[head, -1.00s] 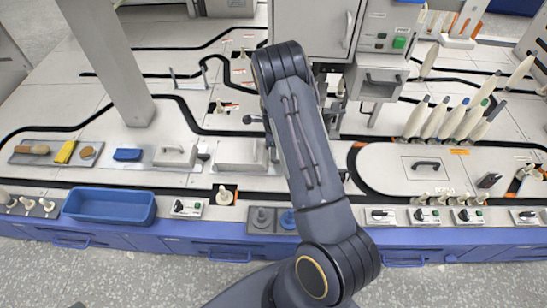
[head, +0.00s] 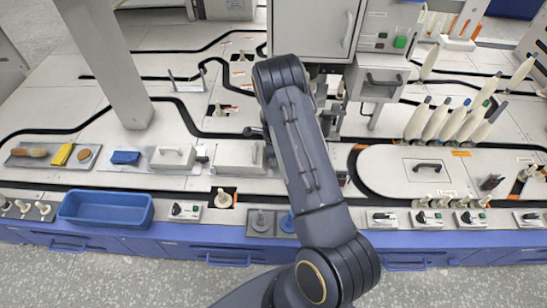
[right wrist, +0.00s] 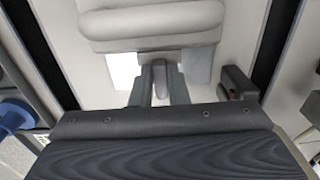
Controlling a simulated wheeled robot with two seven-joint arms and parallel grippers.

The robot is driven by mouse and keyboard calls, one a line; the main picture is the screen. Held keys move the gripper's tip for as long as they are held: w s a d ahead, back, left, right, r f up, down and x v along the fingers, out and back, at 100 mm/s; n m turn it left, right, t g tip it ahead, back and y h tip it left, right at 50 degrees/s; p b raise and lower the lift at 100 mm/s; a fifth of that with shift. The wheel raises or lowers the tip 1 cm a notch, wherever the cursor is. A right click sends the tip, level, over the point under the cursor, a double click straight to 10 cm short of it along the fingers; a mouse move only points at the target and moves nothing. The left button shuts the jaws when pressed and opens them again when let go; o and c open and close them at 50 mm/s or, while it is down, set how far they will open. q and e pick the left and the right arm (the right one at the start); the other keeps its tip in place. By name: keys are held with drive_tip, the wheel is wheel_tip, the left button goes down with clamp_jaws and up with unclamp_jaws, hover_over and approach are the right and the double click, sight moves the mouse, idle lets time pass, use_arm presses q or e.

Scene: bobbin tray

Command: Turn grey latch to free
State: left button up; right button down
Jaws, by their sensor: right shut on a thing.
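My right gripper (right wrist: 160,88) shows in the right wrist view with its two grey fingers shut on a small grey upright piece, the grey latch (right wrist: 161,76). The latch stands between the fingers, below a pale rounded bar (right wrist: 150,22). How far the latch is turned cannot be told. In the head view my right arm covers the middle of the bench, and the fingers and the latch are hidden behind it. My left gripper is in neither view.
A light grey box (head: 238,154) stands left of my right arm. A blue tray (head: 105,208) and a blue knob (head: 288,222) are near the front edge. A machine cabinet (head: 312,28) rises behind the arm. White bobbins (head: 440,118) stand at the right.

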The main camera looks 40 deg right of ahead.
drive_tip(key=shift+n, duration=0.3)
drive_tip(key=n, duration=0.3)
drive_tip(key=shift+s+a+n, duration=0.1)
drive_tip(key=shift+s+n, duration=0.1)
drive_tip(key=shift+n, duration=0.1)
drive_tip(key=n, duration=0.4)
drive_tip(key=shift+s+n+p, duration=0.2)
drive_tip(key=shift+n+p, duration=0.1)
drive_tip(key=n, duration=0.4)
drive_tip(key=shift+s+n, duration=0.2)
drive_tip(key=shift+n, duration=0.1)
drive_tip(key=shift+s+n, duration=0.15)
drive_tip(key=shift+n, duration=2.05)
drive_tip(key=c, duration=1.4)
unclamp_jaws()
